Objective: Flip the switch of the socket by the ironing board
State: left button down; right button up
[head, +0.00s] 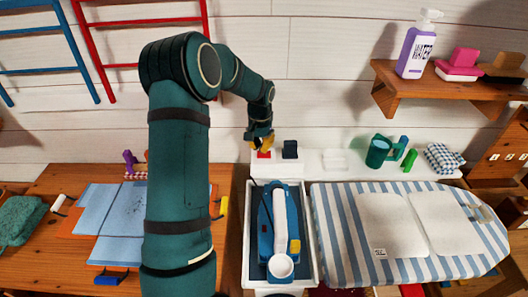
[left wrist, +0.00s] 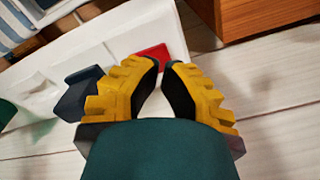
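A red switch (head: 264,155) sits on the white socket strip (head: 262,171) along the wall, left of the ironing board (head: 345,232). A dark plug (head: 290,149) sits just right of the switch. My left gripper (head: 261,146) is right above and in front of the switch, partly hiding it. In the left wrist view, its yellow fingers (left wrist: 162,66) have their tips almost together with nothing held, and the red switch (left wrist: 153,54) lies just beyond the tips. The dark plug (left wrist: 78,94) is to their left. I cannot tell whether the tips touch the switch. My right gripper is out of view.
A blue and white iron (head: 280,225) rests in a white tray (head: 248,245) below the switch. A green cup (head: 377,152) stands right of the plug. Folded blue cloth (head: 125,212) lies left.

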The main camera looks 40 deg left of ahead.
aim_at(260, 153)
pick_arm(q)
jog(key=shift+r+p, duration=1.55)
jog(key=shift+r, duration=0.75)
